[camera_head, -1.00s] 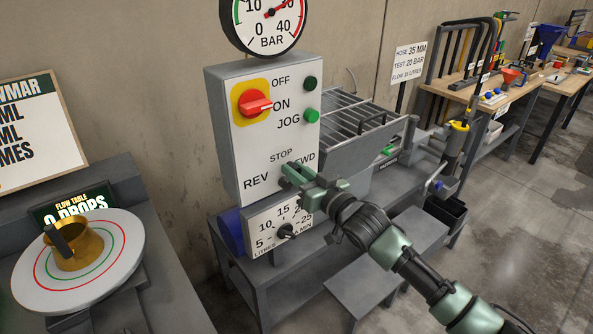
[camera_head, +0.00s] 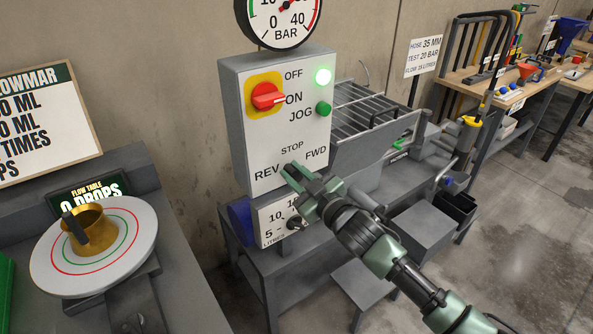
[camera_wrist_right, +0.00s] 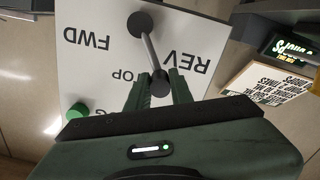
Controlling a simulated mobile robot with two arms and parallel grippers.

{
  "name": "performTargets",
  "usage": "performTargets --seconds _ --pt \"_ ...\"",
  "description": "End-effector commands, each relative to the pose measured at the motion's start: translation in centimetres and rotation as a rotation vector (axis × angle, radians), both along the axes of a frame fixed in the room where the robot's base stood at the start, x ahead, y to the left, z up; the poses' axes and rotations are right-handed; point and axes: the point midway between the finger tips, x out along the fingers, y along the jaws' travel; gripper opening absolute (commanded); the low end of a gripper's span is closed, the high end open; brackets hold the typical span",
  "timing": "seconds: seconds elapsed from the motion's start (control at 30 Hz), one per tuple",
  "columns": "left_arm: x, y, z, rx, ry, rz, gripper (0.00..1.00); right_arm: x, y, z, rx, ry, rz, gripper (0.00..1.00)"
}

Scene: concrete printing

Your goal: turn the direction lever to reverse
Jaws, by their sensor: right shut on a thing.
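The control panel (camera_head: 280,140) carries a direction lever marked REV, STOP and FWD. In the right wrist view the lever (camera_wrist_right: 149,50) is a grey rod from a dark hub (camera_wrist_right: 140,25) to a dark round knob (camera_wrist_right: 160,83). The rod leans slightly off the STOP mark, toward the REV lettering (camera_wrist_right: 185,63). My right gripper (camera_head: 292,173) is at the panel below STOP and hides the lever in the head view. In the wrist view its fingers (camera_wrist_right: 158,80) are shut on the knob. My left gripper is not in view.
A red switch (camera_head: 268,96) points at ON. A green lamp (camera_head: 323,76) glows above the green JOG button (camera_head: 324,109). A flow dial (camera_head: 295,222) is just below my gripper. A flow table (camera_head: 93,248) with a brass cup (camera_head: 92,232) stands left.

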Motion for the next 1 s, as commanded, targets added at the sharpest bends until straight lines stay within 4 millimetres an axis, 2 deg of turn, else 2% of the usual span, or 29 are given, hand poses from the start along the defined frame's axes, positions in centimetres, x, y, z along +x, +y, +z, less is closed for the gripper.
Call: performTargets --seconds 0.5,0.53,0.6,1.0 --pt "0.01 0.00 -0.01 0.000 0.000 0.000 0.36 -0.12 0.13 -0.32 -0.019 -0.009 0.001 0.00" --pt "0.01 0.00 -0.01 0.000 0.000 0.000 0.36 -0.12 0.13 -0.32 -0.019 -0.009 0.001 0.30" --pt "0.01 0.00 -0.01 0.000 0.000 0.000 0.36 -0.12 0.13 -0.29 -0.019 -0.009 0.001 0.43" --pt "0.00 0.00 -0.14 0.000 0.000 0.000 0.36 -0.59 -0.34 -0.27 -0.017 -0.010 -0.001 0.43"
